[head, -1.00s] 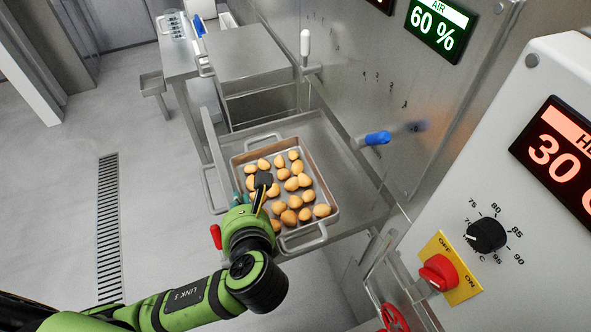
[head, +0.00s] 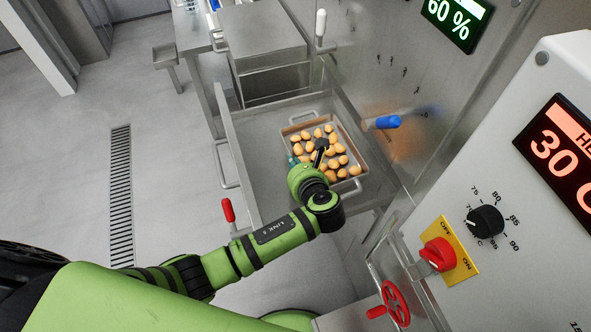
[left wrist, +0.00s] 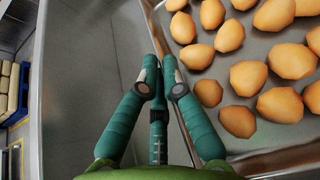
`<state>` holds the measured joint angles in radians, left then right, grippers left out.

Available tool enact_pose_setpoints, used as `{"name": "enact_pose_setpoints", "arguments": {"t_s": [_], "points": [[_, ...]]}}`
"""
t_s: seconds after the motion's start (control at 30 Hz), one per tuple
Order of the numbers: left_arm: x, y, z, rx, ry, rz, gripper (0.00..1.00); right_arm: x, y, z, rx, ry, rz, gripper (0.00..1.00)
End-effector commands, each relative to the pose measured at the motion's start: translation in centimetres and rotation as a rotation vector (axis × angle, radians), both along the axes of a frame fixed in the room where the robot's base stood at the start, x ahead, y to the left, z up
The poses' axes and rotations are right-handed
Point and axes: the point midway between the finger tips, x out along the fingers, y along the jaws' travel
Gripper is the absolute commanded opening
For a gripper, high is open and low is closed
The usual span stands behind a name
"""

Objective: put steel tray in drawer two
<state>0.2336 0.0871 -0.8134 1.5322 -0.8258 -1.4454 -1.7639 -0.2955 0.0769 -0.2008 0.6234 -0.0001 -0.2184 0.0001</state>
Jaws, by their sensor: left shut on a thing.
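The left wrist view also shows the gripper (left wrist: 158,72) at the tray's rim (left wrist: 188,100), with pasta to the right. My right gripper is not in view.
The drawer's left half is bare. A blue-gripped lever (head: 386,122) sticks out of the cabinet wall just right of the tray. A red handle (head: 228,210), a red handwheel (head: 396,303) and a control panel (head: 480,190) are nearby.

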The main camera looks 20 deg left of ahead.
Motion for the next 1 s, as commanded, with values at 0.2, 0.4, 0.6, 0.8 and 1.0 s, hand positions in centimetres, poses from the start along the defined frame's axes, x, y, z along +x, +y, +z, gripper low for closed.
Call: {"name": "enact_pose_setpoints", "arguments": {"t_s": [0.2,0.4,0.6,0.8,1.0], "points": [[0.1,-0.1,-2.8,0.001,-0.003,-0.002,0.00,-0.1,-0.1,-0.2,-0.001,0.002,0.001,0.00],[0.1,-0.1,-4.2,-0.002,-0.006,-0.002,0.00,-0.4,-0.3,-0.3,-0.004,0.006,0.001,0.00],[0.1,-0.1,-4.1,-0.003,-0.006,-0.002,0.00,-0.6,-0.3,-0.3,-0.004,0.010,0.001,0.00],[0.0,0.0,-4.5,0.000,0.000,-0.001,0.31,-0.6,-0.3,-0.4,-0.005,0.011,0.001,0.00],[0.0,0.0,-4.5,0.000,0.000,-0.001,0.31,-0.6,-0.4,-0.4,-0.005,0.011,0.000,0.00]]}}
